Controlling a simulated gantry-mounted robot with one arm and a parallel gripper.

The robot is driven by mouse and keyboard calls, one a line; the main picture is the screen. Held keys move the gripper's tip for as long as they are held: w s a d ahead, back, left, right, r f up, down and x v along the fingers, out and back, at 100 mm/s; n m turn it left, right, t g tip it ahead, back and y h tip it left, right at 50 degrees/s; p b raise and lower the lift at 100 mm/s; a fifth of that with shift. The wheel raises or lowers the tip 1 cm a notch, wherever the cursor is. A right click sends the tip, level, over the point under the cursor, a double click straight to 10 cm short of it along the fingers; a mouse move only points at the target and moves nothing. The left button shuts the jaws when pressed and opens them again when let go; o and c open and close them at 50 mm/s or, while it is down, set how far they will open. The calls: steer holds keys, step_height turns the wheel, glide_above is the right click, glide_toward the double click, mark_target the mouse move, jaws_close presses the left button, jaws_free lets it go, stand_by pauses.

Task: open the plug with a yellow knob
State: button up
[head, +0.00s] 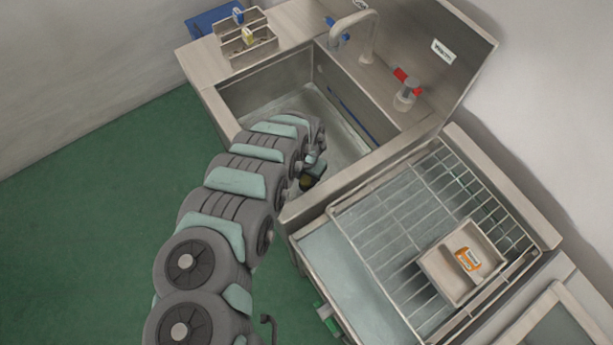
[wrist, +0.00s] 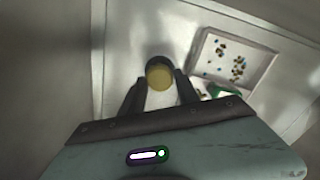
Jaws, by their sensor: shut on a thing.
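A round yellow knob (wrist: 158,76) with a dark rim shows in the wrist view. It sits between the two dark fingers of my gripper (wrist: 160,83), which is shut on it. What lies under the knob is hidden.
In the wrist view, a pale tray (wrist: 262,72) with several small coloured pieces lies at the right, near a green part (wrist: 222,91). In the head view, a steel sink (head: 262,88) has a tap (head: 370,40), and a wire rack (head: 375,222) holds a box (head: 440,270) at the right.

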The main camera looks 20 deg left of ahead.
mark_target(306, 180)
jaws_close()
stand_by(0.4)
step_height(306, 180, up, 3)
steer(key=p, duration=0.3)
steer(key=shift+f, duration=0.15)
steer(key=o, duration=0.7)
jaws_free()
step_height(306, 180, up, 11)
steer(key=p, duration=0.3)
